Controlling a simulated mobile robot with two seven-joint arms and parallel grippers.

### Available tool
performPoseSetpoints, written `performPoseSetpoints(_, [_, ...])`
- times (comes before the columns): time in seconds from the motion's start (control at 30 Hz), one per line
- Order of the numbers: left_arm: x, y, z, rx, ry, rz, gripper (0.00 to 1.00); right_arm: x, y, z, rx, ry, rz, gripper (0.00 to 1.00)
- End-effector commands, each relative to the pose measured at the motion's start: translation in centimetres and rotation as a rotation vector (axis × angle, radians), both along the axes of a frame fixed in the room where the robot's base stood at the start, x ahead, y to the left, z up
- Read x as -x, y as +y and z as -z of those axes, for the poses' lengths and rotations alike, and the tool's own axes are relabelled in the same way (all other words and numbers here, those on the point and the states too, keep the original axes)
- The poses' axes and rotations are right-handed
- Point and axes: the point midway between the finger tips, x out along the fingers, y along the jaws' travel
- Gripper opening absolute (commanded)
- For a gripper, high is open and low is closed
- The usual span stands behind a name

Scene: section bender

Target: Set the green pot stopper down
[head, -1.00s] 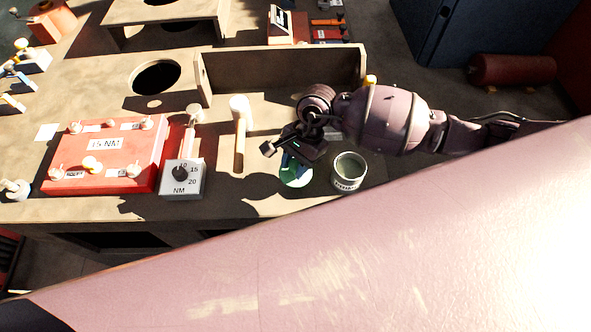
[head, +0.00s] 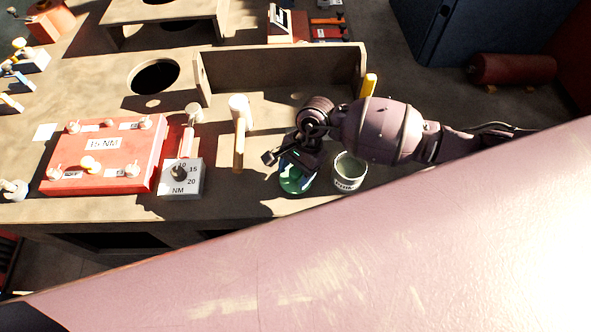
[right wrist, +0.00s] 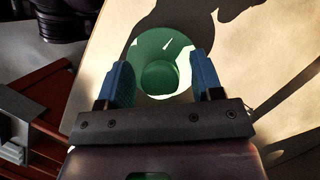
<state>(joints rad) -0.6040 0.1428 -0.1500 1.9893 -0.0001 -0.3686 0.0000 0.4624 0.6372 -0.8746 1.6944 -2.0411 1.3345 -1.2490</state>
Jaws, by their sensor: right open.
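The green pot stopper (head: 296,183) is a round disc at the bench's front, left of the open pot (head: 349,171), a pale green-grey can with a label. In the right wrist view the stopper (right wrist: 160,90) shows from above, with a darker round knob in its middle. My right gripper (head: 291,158) is directly over the stopper. Its blue fingers (right wrist: 161,68) are open, one on each side of the knob, with gaps between. The stopper looks to rest on the bench top, partly hidden by the gripper in the head view. My left gripper is not in view.
An upright board (head: 280,75) and a yellow object (head: 370,85) are behind. The bench's front edge is close.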

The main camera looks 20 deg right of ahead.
Motion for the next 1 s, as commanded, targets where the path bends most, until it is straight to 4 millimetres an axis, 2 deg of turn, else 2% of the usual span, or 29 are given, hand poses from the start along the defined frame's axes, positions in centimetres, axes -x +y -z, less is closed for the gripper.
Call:
performPoseSetpoints(0.27, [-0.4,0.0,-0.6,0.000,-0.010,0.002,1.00,-0.1,-0.1,-0.7,0.000,-0.002,0.000,0.60])
performPoseSetpoints(0.37, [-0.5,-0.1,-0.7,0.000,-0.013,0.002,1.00,-0.4,-0.6,-2.0,0.000,-0.004,-0.002,0.60])
performPoseSetpoints(0.7, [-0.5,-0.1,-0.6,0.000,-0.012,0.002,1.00,-1.6,-2.8,-7.9,0.002,-0.003,0.000,0.60])
performPoseSetpoints(1.0, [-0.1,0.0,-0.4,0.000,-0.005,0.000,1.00,-2.2,-3.9,-11.0,0.000,0.000,0.000,0.60])
